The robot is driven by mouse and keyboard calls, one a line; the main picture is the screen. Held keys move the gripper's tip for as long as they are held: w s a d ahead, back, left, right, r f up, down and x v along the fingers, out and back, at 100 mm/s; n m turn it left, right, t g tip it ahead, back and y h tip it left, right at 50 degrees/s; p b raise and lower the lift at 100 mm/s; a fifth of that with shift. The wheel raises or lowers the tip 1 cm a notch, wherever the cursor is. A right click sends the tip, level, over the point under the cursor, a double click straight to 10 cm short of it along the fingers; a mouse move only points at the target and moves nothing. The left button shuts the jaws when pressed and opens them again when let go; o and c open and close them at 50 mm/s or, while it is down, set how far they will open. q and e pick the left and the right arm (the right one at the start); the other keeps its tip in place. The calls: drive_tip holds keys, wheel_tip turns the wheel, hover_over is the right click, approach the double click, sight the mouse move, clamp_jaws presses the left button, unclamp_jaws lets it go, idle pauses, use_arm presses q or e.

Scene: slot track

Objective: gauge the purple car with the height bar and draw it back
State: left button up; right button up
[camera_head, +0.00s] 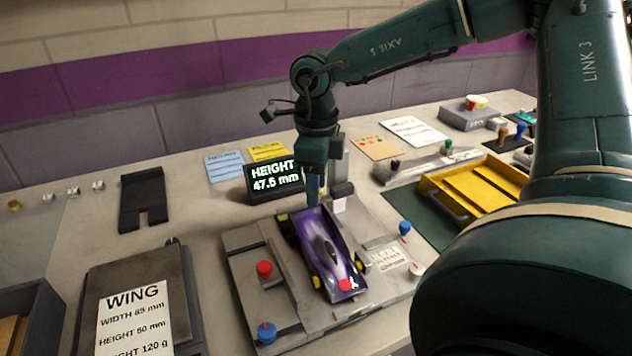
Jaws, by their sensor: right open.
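The purple car (322,243) with yellow-green wheels sits on the grey gauge base (265,290) in the head view, its nose toward the front. My right gripper (313,198) points down over the car's rear end. It is open; whether its fingers touch the car I cannot tell. A black display (273,182) behind the car reads HEIGHT 47.5 mm. The gripper and wrist hide part of that area. My left gripper is not in view.
Red (264,270) and blue (266,332) knobs stand left of the car, another blue knob (404,228) right. A WING card (135,318) lies on a dark plate at front left. A yellow tray (480,190) stands at right. My right arm covers the front right.

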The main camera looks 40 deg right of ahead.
clamp_jaws()
idle(0.5)
